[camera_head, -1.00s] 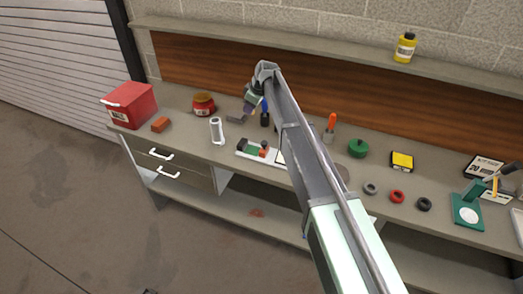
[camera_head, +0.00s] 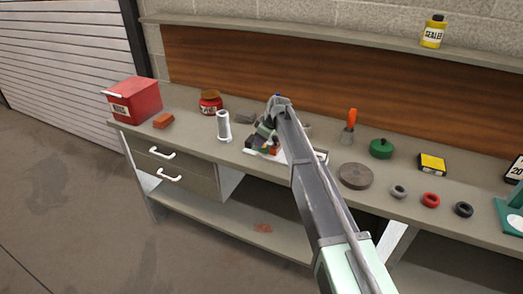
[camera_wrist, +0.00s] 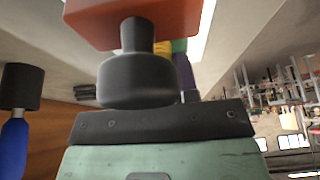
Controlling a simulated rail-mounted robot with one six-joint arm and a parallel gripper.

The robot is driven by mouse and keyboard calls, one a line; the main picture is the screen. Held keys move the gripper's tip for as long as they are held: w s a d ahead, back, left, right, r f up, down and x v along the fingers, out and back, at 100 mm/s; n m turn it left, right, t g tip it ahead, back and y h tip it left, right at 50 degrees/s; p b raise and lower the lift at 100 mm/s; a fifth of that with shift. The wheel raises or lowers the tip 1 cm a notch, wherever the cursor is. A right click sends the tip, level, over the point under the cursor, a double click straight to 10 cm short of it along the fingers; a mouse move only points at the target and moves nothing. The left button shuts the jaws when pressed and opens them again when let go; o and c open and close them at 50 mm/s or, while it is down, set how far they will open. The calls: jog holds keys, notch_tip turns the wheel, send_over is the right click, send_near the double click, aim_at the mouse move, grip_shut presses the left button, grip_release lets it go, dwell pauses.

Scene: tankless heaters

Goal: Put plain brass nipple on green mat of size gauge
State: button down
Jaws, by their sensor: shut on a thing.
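The size gauge (camera_head: 281,157) is a pale base on the bench with small coloured parts, partly behind my arm in the head view. A red-orange block (camera_head: 274,150) shows on it. My gripper (camera_head: 262,140) is low over the gauge. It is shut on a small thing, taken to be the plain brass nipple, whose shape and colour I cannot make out. In the wrist view a red-orange block (camera_wrist: 135,20) is close beyond a dark stepped part (camera_wrist: 137,78). Yellow and green patches show behind. The green mat cannot be told apart from my gripper.
A white cylinder (camera_head: 223,127) stands left of the gauge. A red jar (camera_head: 210,105), a red box (camera_head: 134,100) and an orange brick (camera_head: 163,121) are farther left. A round brown disc (camera_head: 355,176), an orange-handled tool (camera_head: 350,127) and several rings are right.

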jog(key=shift+f+p, duration=0.25)
jog(key=shift+p, duration=0.05)
jog(key=shift+f, duration=0.2)
jog(key=c, duration=0.9)
grip_release()
jog(key=shift+o, duration=0.2)
jog(key=shift+r, duration=0.1)
jog(key=shift+r, duration=0.35)
jog(key=p+v, duration=1.1)
jog(key=v, duration=0.1)
jog(key=shift+f, duration=0.25)
